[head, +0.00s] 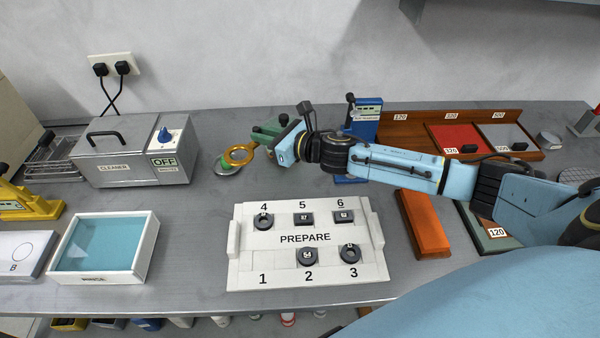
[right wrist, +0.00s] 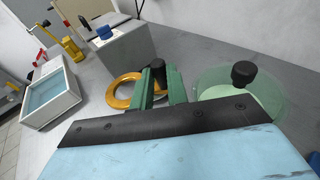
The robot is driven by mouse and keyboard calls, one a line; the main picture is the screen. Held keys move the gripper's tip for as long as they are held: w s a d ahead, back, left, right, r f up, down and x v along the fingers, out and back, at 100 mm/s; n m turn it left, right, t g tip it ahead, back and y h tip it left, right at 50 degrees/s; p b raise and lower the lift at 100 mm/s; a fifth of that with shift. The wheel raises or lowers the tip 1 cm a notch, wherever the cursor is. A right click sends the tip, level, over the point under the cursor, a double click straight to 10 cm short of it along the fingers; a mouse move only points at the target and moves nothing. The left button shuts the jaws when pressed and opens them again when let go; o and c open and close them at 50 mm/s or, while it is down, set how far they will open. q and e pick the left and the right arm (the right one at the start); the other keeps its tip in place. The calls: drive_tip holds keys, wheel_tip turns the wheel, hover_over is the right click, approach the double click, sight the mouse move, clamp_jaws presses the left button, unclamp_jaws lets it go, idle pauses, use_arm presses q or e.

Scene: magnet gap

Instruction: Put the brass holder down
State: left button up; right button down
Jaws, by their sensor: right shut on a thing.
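The brass holder (head: 240,154) is a gold-coloured ring with a short handle. My right gripper (head: 257,143) is shut on its handle, left of the centre of the bench in the head view. In the right wrist view the ring of the holder (right wrist: 121,91) shows just beyond the green fingers (right wrist: 160,88) of the gripper. A small green and white round thing (head: 225,168) shows at the ring's lower left in the head view. I cannot tell whether the holder touches it or the bench. My left gripper is not in view.
A grey cleaner box (head: 128,155) stands left of the holder, and a white rinse tray (head: 146,262) in front of it. The white PREPARE board (head: 250,240) lies in front of my right gripper. A clear greenish round dish (right wrist: 272,100) is close beside the gripper.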

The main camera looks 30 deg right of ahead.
drive_tip(key=b, duration=0.2)
hover_over(269, 174)
wheel_tip(269, 174, down, 6)
drive_tip(key=shift+f, duration=1.8)
drive_tip(key=shift+f, duration=0.1)
drive_tip(key=shift+f+b, duration=0.15)
drive_tip(key=shift+b, duration=0.25)
drive_tip(key=c, duration=1.4)
unclamp_jaws()
